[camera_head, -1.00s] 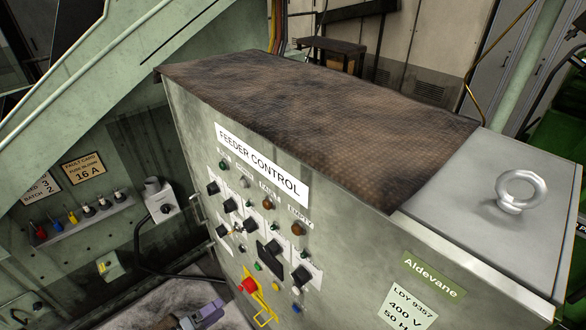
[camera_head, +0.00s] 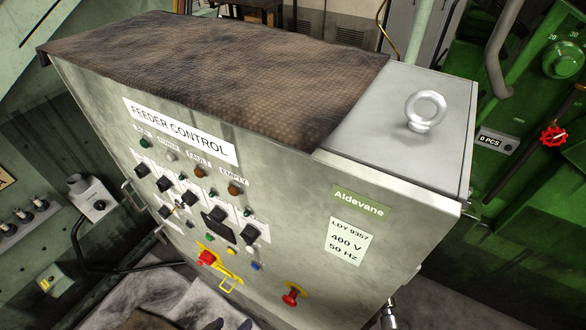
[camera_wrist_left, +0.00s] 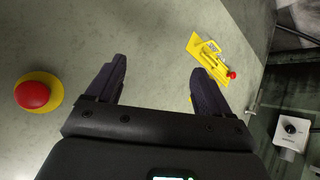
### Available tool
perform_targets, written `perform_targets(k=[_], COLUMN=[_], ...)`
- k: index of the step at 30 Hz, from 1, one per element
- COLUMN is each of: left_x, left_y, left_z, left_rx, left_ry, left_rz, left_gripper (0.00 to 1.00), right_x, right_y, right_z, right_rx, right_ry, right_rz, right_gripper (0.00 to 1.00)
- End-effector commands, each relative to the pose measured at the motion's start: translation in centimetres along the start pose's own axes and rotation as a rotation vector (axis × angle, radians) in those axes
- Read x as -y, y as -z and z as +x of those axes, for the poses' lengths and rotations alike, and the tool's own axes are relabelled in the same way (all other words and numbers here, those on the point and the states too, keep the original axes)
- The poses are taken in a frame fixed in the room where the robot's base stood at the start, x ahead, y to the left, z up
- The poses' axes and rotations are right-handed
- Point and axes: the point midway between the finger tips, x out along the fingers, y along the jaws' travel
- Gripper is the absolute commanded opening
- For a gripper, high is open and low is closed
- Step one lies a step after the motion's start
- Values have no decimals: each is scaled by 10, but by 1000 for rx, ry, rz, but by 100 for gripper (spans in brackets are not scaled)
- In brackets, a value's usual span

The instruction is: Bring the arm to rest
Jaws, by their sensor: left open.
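My left gripper (camera_head: 231,325) barely shows at the bottom edge of the head view, where only dark fingertips are visible. In the left wrist view its two dark fingers (camera_wrist_left: 157,82) are spread wide, with nothing between them but the grey panel face behind. The gripper is in front of the lower part of the feeder control cabinet (camera_head: 300,215). A red mushroom button (camera_wrist_left: 32,95) on a yellow ring lies left of the fingers in that view. A yellow bracket (camera_wrist_left: 208,57) with a small red knob lies to their right. My right gripper is not in view.
The cabinet carries rows of knobs and lamps, a dark cover (camera_head: 220,65) and a lifting eye (camera_head: 426,110) on top. A green machine (camera_head: 530,190) stands at the right. A white switch box (camera_head: 92,198) with a black cable is at the left.

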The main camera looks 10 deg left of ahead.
Motion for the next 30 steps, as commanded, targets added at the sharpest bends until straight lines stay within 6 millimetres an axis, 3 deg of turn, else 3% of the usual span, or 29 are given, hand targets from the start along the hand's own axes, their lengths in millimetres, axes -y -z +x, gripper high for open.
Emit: perform_targets(k=[3, 7, 10, 13, 14, 15, 23, 30], left_x=[-8, -5, 4, 14, 14, 6, -15, -42], left_y=[18, 22, 13, -12, -10, 6, 50, 105], left_z=[-40, -75, -95, -107, -110, -125, -173, -233], left_rx=[69, 177, 289, 451, 462, 453, 451, 451], left_ry=[96, 167, 207, 225, 216, 217, 218, 218], left_rz=[82, 154, 206, 296, 340, 331, 328, 328], left_gripper=[81, 81, 81, 81, 81, 81, 81, 81], right_x=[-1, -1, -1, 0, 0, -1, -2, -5], right_y=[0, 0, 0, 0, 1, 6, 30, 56], right_z=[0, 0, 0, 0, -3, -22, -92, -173], right_rx=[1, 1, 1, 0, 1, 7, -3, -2], right_ry=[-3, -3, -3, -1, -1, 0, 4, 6], right_rz=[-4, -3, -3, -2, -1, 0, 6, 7], right_gripper=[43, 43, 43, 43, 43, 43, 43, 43])
